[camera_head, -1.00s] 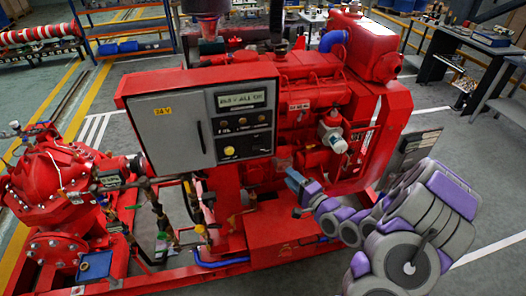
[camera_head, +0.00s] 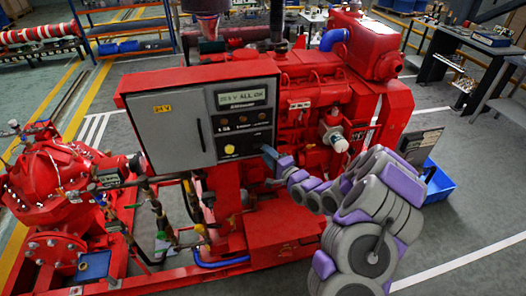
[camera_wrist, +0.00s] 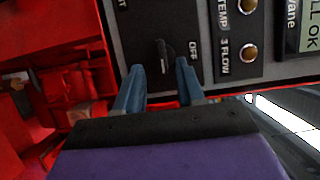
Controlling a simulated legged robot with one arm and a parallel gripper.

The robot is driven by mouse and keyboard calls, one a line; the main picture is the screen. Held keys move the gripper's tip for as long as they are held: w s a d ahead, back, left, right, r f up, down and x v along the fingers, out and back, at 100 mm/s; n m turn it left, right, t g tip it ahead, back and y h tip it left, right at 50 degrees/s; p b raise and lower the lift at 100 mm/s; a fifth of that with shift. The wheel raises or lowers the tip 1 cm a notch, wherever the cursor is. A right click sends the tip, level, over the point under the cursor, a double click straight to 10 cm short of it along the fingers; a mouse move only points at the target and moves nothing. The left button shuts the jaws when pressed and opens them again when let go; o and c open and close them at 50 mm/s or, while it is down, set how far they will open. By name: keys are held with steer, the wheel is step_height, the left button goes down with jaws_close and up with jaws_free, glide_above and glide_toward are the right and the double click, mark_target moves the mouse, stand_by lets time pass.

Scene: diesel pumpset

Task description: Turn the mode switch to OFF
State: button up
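The mode switch (camera_wrist: 165,57) is a small dark lever knob on the black panel in the wrist view, with an "OFF" label (camera_wrist: 194,50) printed to its right. My gripper (camera_wrist: 159,67) is open, its two blue fingers pointing at the panel. The knob lies between and just beyond the fingertips; I cannot tell whether they touch it. In the head view my gripper (camera_head: 269,153) is at the lower right corner of the control panel (camera_head: 243,125), and the switch is not clearly visible there.
The panel carries a lit display (camera_head: 242,97), indicator lamps and a yellow round button (camera_head: 229,150). The grey cabinet door (camera_head: 167,130) is shut. Red engine parts (camera_head: 313,90) stand close on the right. A blue crate (camera_head: 438,183) lies on the floor behind my arm.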

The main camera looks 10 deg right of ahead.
mark_target(259, 146)
steer(key=shift+x, duration=1.75)
jaws_close()
